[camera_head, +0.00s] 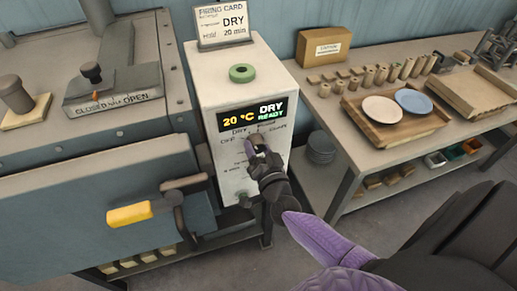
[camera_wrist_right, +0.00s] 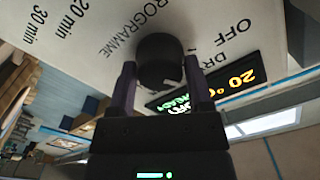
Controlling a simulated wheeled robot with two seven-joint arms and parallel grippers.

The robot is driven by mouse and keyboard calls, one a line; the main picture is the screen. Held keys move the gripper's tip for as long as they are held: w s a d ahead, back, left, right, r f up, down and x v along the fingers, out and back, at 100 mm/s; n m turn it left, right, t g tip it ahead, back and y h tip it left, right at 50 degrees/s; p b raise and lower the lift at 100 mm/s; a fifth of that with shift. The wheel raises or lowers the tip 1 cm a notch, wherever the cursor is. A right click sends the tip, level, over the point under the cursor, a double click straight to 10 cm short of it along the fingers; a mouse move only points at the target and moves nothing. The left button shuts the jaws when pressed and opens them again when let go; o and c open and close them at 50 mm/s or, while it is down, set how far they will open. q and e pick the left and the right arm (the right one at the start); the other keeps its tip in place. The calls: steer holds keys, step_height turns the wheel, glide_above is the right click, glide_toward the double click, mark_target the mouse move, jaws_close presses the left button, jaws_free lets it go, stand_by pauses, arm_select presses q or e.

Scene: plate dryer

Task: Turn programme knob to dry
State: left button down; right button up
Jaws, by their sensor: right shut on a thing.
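The programme knob (camera_wrist_right: 160,58) is a dark round knob on the white control box (camera_head: 222,95). In the right wrist view it sits between both fingers of my right gripper (camera_wrist_right: 160,72), which is shut on it. In the head view my right gripper (camera_head: 258,148) covers the knob. The labels OFF and DRY stand beside the knob; which one its pointer faces is hidden. The lit display (camera_head: 253,114) above it reads 20 °C, DRY and READY. My left gripper is not in view.
A firing card (camera_head: 222,22) and a green ring (camera_head: 242,73) are on top of the box. The grey dryer with a yellow handle (camera_head: 130,214) is at left. At right, a bench holds a wooden tray (camera_head: 397,133) with two plates.

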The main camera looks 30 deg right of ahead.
steer(key=shift+m, duration=0.6)
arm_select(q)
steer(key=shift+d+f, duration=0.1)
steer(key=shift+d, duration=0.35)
arm_select(e)
steer(key=o, duration=1.3)
steer(key=shift+s, duration=0.15)
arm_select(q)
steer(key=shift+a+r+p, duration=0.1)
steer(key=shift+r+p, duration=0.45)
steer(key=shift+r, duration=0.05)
arm_select(e)
steer(key=v, duration=0.9)
steer(key=shift+s+a, duration=0.1)
steer(key=shift+s, duration=0.25)
